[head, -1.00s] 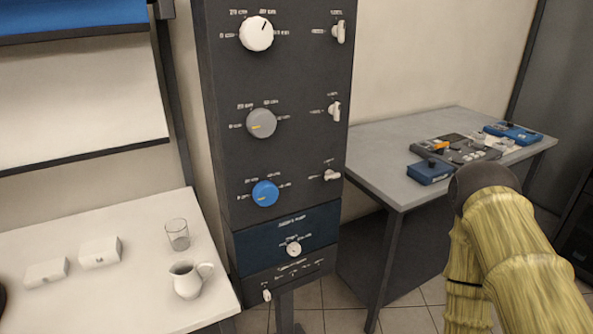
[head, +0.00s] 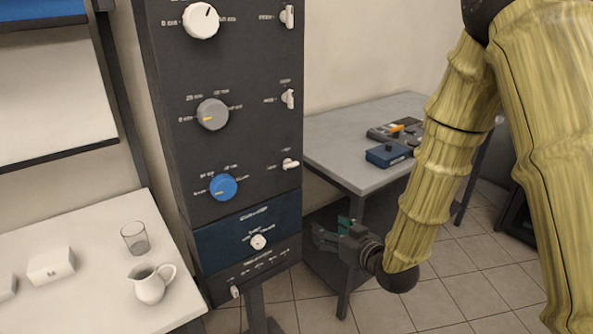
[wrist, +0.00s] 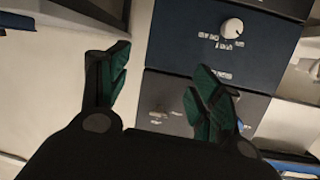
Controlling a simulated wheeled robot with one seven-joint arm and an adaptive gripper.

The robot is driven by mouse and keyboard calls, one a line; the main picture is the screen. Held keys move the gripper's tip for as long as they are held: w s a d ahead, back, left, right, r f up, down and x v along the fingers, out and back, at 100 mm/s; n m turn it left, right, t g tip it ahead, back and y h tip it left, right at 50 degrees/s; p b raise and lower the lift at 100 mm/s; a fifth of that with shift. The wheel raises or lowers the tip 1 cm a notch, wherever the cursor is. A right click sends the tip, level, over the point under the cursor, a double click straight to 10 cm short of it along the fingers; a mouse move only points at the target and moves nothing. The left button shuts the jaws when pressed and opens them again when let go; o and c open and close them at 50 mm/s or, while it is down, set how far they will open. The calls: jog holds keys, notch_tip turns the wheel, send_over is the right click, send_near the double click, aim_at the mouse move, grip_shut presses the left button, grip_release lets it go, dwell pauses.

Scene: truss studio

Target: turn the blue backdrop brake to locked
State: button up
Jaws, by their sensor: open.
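A tall dark panel holds a blue knob (head: 222,187) low on its face. To the right of this knob is a small white lever (head: 290,164), lying sideways, probably the blue backdrop brake; its labels are too small to read. My gripper (head: 332,234) is open and empty, below and to the right of the lever, apart from the panel. In the wrist view its green-padded fingers (wrist: 157,75) are spread in front of the panel's lower part. The lever cannot be made out in the wrist view.
Above are a grey knob (head: 213,114) and a white knob (head: 201,20), with upright white levers (head: 288,99) beside them. A navy section with a small white dial (head: 258,242) sits below. A grey table (head: 345,165) stands right; a pitcher (head: 152,283) and glass (head: 134,238) stand left.

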aim_at(293, 166)
jog(key=w+a+r+n+t+y, duration=0.2)
jog(key=a+r+y, duration=0.1)
jog(key=r, duration=0.9)
jog(key=p+x, duration=0.1)
jog(key=x, duration=1)
jog(key=shift+p, duration=0.4)
jog(key=c, duration=1)
